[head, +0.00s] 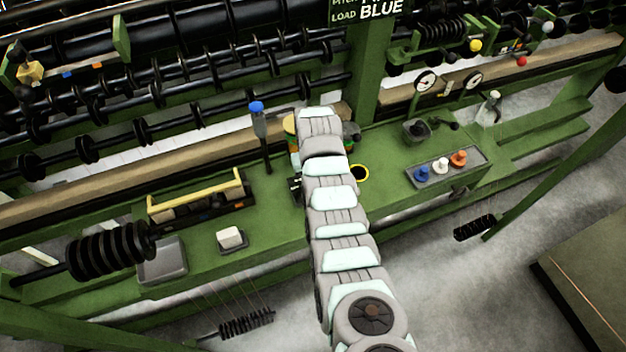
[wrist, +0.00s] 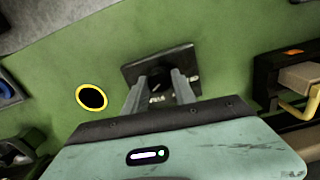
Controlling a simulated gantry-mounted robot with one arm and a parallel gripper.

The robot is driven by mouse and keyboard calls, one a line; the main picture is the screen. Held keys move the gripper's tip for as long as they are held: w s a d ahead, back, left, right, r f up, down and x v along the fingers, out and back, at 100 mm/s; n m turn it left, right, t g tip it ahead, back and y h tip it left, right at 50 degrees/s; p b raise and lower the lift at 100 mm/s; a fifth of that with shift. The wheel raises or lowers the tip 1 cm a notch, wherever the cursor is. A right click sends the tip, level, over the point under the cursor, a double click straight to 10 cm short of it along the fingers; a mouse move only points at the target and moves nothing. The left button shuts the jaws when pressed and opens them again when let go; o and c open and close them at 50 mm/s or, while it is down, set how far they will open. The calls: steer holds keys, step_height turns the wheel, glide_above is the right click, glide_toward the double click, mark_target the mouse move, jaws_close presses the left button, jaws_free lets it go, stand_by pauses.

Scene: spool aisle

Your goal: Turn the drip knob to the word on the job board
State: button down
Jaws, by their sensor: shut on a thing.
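In the wrist view my gripper (wrist: 158,83) reaches down to a dark square plate (wrist: 185,60) on the green bench. Its two grey fingers are shut on a small black knob (wrist: 156,88) in the middle of this plate. The knob is mostly hidden between the fingers, and the pale lettering on the plate is too small to read. In the head view my arm hides the gripper and knob; only a dark edge of the plate (head: 296,188) shows. The job board (head: 366,10) is cut off at the top; "LOAD BLUE" is readable, and no drip line shows.
A yellow-ringed hole (head: 359,174) lies right of my arm. A tray (head: 480,154) holds blue, white and orange knobbed pieces. A yellow-handled rack (head: 195,195) sits farther left.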

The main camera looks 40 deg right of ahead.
steer(key=c, duration=1)
jaws_free()
steer(key=shift+r, duration=0.1)
step_height(320, 180, up, 11)
steer(key=shift+f+p, duration=0.15)
steer(key=shift+p, duration=0.7)
